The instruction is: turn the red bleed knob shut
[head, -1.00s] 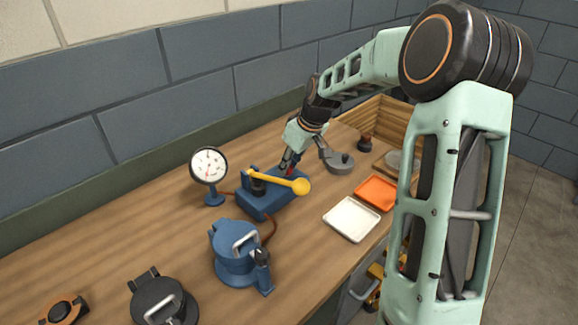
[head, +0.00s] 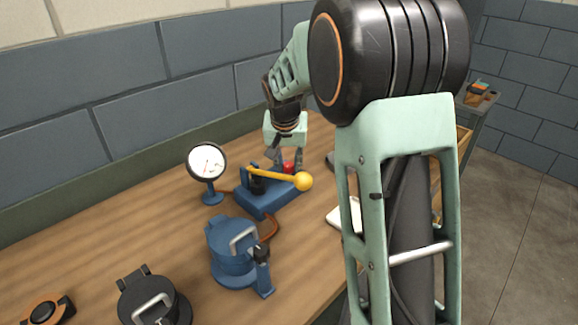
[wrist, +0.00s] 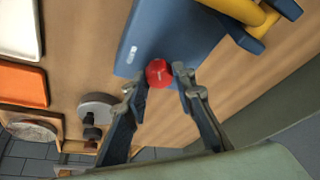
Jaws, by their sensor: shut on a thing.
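The red bleed knob (head: 288,168) sits on the blue pump base (head: 262,202), close by the pump's yellow lever (head: 275,176). In the wrist view the round red knob (wrist: 158,72) lies between my two fingertips. My gripper (wrist: 160,76) is shut on it, one finger on each side. In the head view my gripper (head: 288,163) comes down on the knob from above, behind the lever, and the fingers partly hide the knob.
A dial gauge (head: 206,162) stands left of the pump. A blue lidded casing (head: 232,262) stands in front, with a brown hose (head: 270,228) near it. An orange tray (wrist: 22,84) and a grey round part (wrist: 98,108) lie nearby. My arm hides the right of the bench.

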